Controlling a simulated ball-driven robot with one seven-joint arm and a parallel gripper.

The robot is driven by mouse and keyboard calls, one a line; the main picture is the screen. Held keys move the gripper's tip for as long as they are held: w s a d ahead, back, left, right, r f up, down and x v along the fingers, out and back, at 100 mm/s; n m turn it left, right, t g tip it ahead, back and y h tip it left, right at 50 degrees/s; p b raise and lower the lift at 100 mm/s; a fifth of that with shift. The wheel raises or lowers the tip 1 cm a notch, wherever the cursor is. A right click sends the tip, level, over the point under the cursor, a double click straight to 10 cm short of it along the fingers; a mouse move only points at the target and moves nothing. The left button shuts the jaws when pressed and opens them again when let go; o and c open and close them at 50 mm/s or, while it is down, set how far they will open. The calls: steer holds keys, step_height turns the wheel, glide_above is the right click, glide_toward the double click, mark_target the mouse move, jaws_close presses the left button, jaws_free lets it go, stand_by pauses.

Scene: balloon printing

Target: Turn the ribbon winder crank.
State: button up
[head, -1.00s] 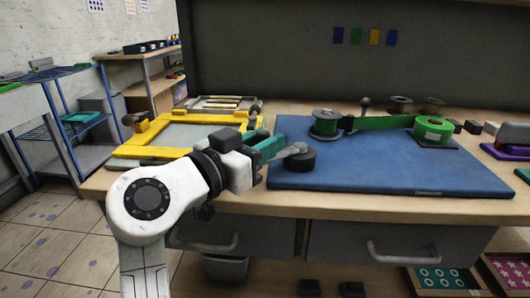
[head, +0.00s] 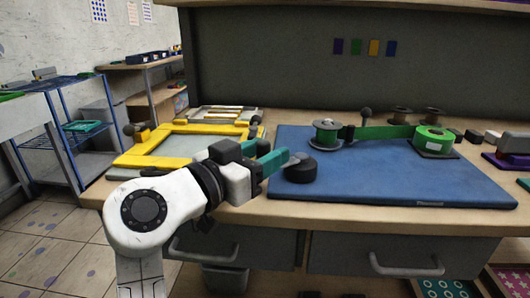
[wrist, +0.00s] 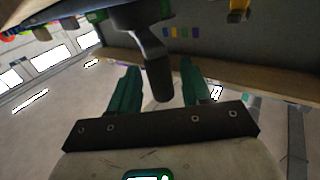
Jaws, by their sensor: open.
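The crank shows as a dark round piece (head: 301,170) at the left front of the blue mat (head: 400,183), with a grey arm on its top partly hidden by my gripper. In the wrist view a dark handle (wrist: 158,78) stands between the teal fingers. My gripper (head: 275,160) is open around it, with a visible gap on both sides. A strip of green ribbon (head: 382,132) runs from there to a green roll (head: 434,139) on the right.
A yellow frame (head: 150,162) lies on the bench to the left of the mat. A dark ball-topped post (head: 366,113) stands behind the ribbon. Dark spools (head: 400,115) stand at the back right. The middle of the mat is clear.

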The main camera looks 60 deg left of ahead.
steer(key=p+v, duration=0.1)
steer(key=v, duration=0.9)
steer(key=shift+s, duration=0.2)
steer(key=shift+d, duration=0.1)
